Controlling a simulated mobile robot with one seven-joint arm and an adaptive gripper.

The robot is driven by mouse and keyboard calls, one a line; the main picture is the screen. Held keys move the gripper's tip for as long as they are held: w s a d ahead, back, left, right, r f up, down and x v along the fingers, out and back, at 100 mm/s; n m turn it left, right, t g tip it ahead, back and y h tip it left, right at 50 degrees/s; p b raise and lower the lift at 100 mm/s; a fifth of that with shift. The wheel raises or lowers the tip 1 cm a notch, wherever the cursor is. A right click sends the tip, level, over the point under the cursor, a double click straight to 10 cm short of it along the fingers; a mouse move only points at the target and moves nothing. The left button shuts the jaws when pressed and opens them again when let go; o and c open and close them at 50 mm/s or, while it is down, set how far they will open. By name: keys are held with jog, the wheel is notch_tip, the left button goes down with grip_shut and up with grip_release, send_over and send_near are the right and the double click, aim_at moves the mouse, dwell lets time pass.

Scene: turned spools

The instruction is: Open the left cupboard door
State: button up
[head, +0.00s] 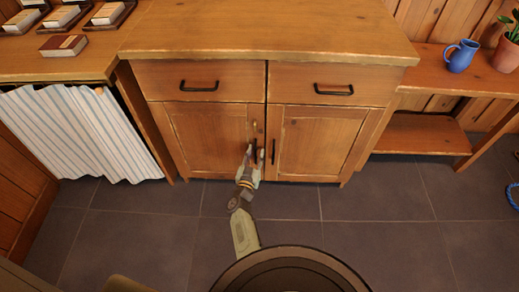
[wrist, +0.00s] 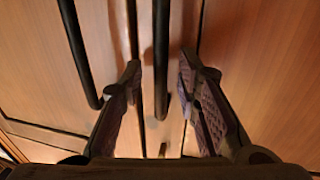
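The cupboard's left door (head: 205,140) is a wooden panel and looks shut. Its dark vertical bar handle (wrist: 161,60) stands near the middle seam. My gripper (head: 250,155) is at this handle in the head view and hides most of it. In the wrist view my gripper (wrist: 160,82) is open, with one finger on each side of the bar. A clear gap shows between the bar and each finger. A second dark bar, apparently the right door's handle (wrist: 80,50), lies outside the fingers, at the left of the wrist view.
The right door (head: 320,140) is shut, with its handle (head: 273,152) close to my gripper. Two shut drawers (head: 200,82) sit above the doors. A striped curtain (head: 80,135) hangs at the left. A bench (head: 425,133) stands at the right. The tiled floor (head: 370,205) in front is clear.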

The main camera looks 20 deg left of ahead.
jog(key=shift+w, duration=0.1)
grip_shut()
dwell(0.4)
dwell(0.5)
